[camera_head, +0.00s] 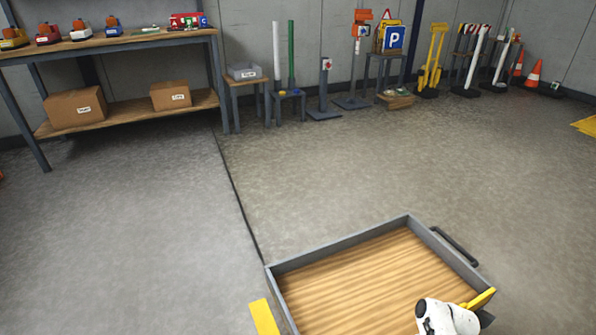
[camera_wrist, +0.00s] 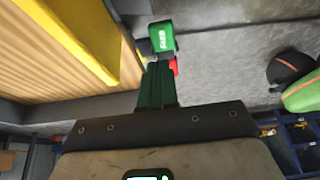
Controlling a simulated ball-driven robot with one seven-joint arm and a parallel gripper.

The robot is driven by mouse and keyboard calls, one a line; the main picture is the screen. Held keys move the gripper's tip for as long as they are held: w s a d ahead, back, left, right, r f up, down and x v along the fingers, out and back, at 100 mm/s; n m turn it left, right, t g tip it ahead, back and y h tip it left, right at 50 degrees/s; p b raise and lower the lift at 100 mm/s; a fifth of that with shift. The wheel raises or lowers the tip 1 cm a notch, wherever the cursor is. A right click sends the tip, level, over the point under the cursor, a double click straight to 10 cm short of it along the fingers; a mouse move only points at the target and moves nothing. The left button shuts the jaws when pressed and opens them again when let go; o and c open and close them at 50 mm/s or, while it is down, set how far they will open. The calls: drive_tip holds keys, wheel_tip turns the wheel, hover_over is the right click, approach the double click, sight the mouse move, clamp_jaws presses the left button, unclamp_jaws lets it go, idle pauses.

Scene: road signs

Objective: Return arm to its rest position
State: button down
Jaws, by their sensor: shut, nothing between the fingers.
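My gripper (camera_wrist: 158,84) shows in the middle of the wrist view, its dark green fingers close together, shut and empty. Behind the fingers are a dark plate with bolts and a beige body. My arm's white part (camera_head: 446,318) is at the lower right of the head view, over the right edge of a wooden tray. The gripper itself cannot be made out in the head view. A small green block with white writing (camera_wrist: 162,37) and a bit of red show just past the fingertips; whether they touch cannot be told.
The grey-rimmed tray (camera_head: 340,244) looks bare. Open floor (camera_head: 390,165) lies beyond it. A shelf with boxes (camera_head: 110,45) stands at back left; posts, signs and orange cones (camera_head: 533,74) line the wall. A dark rounded thing (camera_wrist: 288,65) is at right in the wrist view.

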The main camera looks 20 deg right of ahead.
drive_tip(key=shift+a, duration=0.1)
drive_tip(key=s+a+r+m+h, duration=0.3)
drive_tip(key=s+a+r+m, duration=0.25)
drive_tip(key=a+m, duration=0.45)
drive_tip(key=s+a+r+m+t+h, duration=0.1)
drive_tip(key=s+r+m, duration=0.25)
drive_tip(key=r, duration=0.25)
drive_tip(key=s+a+r+m+h, duration=0.1)
drive_tip(key=s+a+r+m, duration=0.15)
drive_tip(key=r+m, duration=0.35)
wheel_tip(320, 180, up, 30)
drive_tip(key=d+p, duration=0.1)
drive_tip(key=p, duration=2.9)
drive_tip(key=shift+s+r+n, duration=0.2)
drive_tip(key=shift+s+n, duration=0.1)
drive_tip(key=shift+n, duration=0.05)
drive_tip(key=shift+d, duration=0.1)
